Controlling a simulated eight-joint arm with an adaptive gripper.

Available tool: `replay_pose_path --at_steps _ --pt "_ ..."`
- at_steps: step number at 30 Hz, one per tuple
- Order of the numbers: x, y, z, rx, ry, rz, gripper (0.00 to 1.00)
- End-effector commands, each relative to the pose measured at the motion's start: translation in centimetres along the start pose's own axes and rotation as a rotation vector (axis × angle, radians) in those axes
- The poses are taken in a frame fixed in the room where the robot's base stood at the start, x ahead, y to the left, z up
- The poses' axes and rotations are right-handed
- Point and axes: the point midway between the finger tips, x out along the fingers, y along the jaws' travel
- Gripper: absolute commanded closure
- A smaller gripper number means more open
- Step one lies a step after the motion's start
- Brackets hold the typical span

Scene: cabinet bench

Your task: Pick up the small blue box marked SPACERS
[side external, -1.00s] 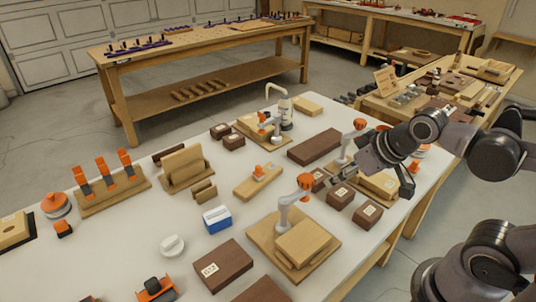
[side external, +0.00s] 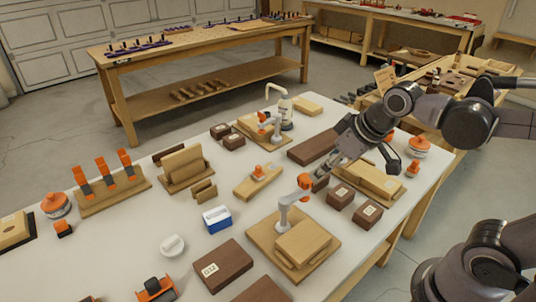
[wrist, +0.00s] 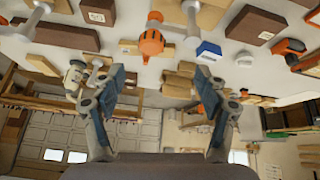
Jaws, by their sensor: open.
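The small blue box (side external: 218,225) with a white top and a label sits on the pale tabletop, left of the clamp with the orange knob. The label is too small to read. In the wrist view the box (wrist: 208,50) shows near the top, right of centre, just beyond the right finger. My gripper (side external: 358,169) is in the air above the right part of the table, right of the box and well apart from it. Its two fingers (wrist: 160,82) are spread wide with nothing between them in the wrist view.
An orange-knobbed clamp (side external: 304,181) on a wooden base stands between my gripper and the box. Dark brown boxes (side external: 340,196) lie under and near my gripper. A white round item (side external: 172,245) and a large brown box (side external: 222,265) lie near the blue box.

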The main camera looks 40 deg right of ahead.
Motion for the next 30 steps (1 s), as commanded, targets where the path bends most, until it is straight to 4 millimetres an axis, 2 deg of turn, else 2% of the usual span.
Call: replay_pose_path --at_steps 1,8,15,24,30 --pt "0.2 -0.3 -1.4 -0.051 -0.021 -0.011 0.26" --pt "2.1 -2.2 -6.4 -0.290 -0.117 -0.066 0.26" --pt "5.6 -4.9 -10.8 -0.539 -0.209 -0.137 0.26" --pt "11.9 -9.4 -14.5 -0.850 -0.312 -0.245 0.26" --pt "16.6 -12.7 -15.4 -1.046 -0.372 -0.324 0.26"
